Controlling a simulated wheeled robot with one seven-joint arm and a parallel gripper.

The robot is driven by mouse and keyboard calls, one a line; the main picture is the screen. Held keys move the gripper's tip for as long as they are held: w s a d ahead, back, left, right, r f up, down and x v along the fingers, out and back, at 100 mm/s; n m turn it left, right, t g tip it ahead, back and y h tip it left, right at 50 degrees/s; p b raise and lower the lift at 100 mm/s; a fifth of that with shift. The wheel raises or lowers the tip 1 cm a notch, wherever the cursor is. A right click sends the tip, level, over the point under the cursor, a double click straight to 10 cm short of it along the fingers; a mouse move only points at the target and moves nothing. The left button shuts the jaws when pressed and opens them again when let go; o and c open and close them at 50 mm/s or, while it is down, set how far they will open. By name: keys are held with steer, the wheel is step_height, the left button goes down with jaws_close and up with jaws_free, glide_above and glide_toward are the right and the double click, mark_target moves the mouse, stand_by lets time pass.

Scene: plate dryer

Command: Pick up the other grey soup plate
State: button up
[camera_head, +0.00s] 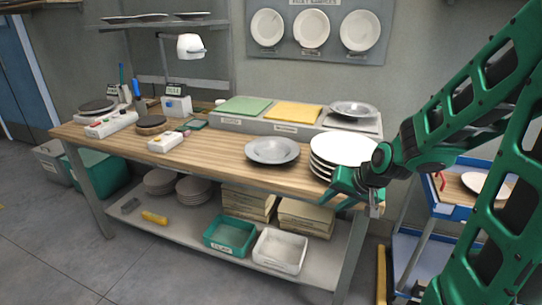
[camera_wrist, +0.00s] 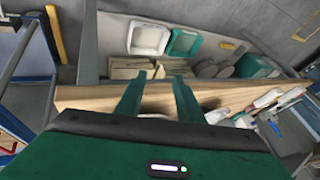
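One grey soup plate (camera_head: 272,150) lies on the wooden bench top, left of the stack of white plates (camera_head: 343,150). Another grey soup plate (camera_head: 353,109) rests on the raised grey ledge at the back, right of the yellow board. My gripper (camera_head: 354,200) is at the bench's front right edge, just in front of the white stack and right of the nearer grey plate. In the wrist view my gripper (camera_wrist: 157,88) has its two fingers apart with nothing between them. Neither grey plate can be made out in the wrist view.
A green board (camera_head: 246,105) and a yellow board (camera_head: 293,113) lie on the ledge. Devices and bottles crowd the bench's left. The lower shelf holds grey plate stacks, a green bin (camera_head: 229,237) and a white bin (camera_head: 280,250). A blue cart (camera_head: 446,207) stands right.

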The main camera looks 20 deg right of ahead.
steer(key=w+a+m+t+y, duration=0.2)
steer(key=w+a+m+t, duration=0.15)
steer(key=w+a, duration=0.45)
steer(key=m+t+h, duration=0.1)
steer(key=m+t, duration=0.4)
steer(key=m, duration=0.1)
glide_toward(287, 159)
steer(key=shift+s+a+f, duration=0.35)
steer(key=shift+a+f, duration=0.2)
steer(key=shift+a, duration=0.05)
steer(key=shift+w+d, duration=0.1)
steer(key=shift+w, duration=0.15)
steer(key=x, duration=0.5)
steer(key=shift+m, duration=0.25)
steer(key=shift+d+r+x, duration=0.1)
steer(key=shift+d+x, duration=0.1)
steer(key=shift+x, duration=0.7)
steer(key=shift+d+r+x, duration=0.1)
steer(key=shift+d+x, duration=0.1)
steer(key=shift+x, duration=0.7)
steer(key=shift+d+x, duration=0.2)
steer(key=shift+x, duration=0.7)
steer(key=shift+w, duration=0.15)
steer(key=shift+c, duration=0.7)
